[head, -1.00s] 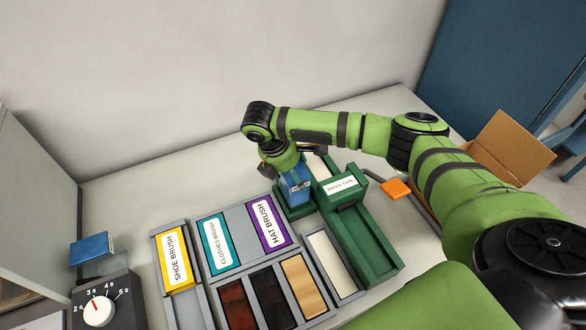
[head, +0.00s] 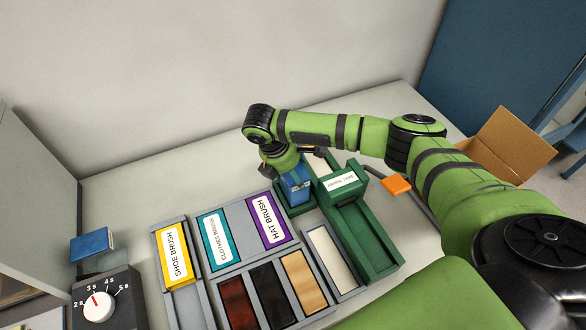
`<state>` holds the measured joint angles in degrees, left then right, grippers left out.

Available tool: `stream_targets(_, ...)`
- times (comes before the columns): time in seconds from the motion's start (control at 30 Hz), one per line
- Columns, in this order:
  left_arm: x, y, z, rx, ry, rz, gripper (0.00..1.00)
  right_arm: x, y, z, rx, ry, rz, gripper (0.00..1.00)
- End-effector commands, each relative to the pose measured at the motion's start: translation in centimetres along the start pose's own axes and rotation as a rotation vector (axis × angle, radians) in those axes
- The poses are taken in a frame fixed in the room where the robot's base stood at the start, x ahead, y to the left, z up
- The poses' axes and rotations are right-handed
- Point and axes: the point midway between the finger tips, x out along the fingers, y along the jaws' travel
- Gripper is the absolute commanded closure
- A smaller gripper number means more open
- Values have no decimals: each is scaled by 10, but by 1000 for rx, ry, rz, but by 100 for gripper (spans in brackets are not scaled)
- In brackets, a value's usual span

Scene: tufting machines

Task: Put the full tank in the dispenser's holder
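A blue tank (head: 297,188) sits upright at a green dispenser (head: 375,250) with a white label. The tank's foot is inside or right against a low green holder (head: 290,211) on the dispenser's left side; I cannot tell how deep it sits. My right arm reaches in from the right, and my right gripper (head: 285,165) is right at the tank's top. Its fingertips are mostly hidden by its own body, so its grip on the tank is unclear. The tank's fill level does not show. My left gripper is not in view.
A grey rack (head: 222,260) with labelled yellow, teal and purple blocks and several material strips stands in front. A dial box (head: 105,300) with a blue block (head: 91,246) above it is at left. An orange piece (head: 396,186) and a cardboard box (head: 505,145) are at right.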

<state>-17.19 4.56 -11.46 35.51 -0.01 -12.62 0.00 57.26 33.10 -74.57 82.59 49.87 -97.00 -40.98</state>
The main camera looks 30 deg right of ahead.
Motion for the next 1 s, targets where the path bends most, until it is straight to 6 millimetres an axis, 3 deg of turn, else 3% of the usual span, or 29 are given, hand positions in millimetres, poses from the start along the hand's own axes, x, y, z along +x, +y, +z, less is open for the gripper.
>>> stream_targets(1.0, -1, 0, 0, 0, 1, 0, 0, 10, 1, -4, 0, 0, 2, 81)
